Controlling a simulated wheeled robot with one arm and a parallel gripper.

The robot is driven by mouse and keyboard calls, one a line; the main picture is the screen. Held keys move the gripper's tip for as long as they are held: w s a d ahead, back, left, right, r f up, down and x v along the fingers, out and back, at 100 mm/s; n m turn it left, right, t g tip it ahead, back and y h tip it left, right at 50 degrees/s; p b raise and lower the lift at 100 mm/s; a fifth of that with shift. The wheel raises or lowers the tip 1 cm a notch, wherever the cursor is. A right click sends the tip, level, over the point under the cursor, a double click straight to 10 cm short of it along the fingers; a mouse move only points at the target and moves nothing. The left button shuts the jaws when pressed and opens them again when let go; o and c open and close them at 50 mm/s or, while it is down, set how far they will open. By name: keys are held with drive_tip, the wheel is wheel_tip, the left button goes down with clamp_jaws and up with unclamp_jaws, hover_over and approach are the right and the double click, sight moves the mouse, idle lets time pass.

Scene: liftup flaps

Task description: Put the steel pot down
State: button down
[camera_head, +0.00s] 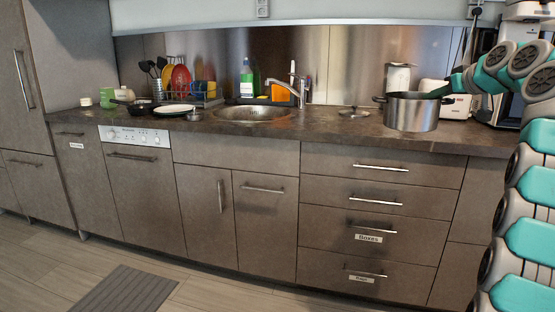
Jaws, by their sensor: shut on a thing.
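The steel pot (411,114) is at the right part of the counter, upright, with its open top facing up. A dark handle shows on its left side. My gripper (442,91) reaches in from the right and is shut on the pot at its right rim side; the fingertips are small and partly hidden there. The pot's base appears low over the countertop (330,125) near its front edge. I cannot tell whether it touches the surface.
A lid (353,112) lies left of the pot. A white toaster (446,104) and a white canister (398,78) stand behind it. The sink (252,113) and a dish rack (205,95) are further left. The counter between sink and lid is clear.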

sight(413, 98)
drive_tip(key=shift+w+a, duration=0.35)
drive_tip(key=shift+a, duration=0.15)
drive_tip(key=shift+w+a, duration=0.25)
drive_tip(key=shift+a, duration=0.05)
drive_tip(key=shift+w+a+f, duration=0.15)
drive_tip(key=shift+w+f, duration=0.05)
drive_tip(key=shift+w+a, duration=0.1)
drive_tip(key=shift+w+a+f, duration=0.1)
drive_tip(key=shift+a, duration=0.15)
drive_tip(key=shift+a, duration=0.15)
idle(0.3)
drive_tip(key=shift+w, duration=0.1)
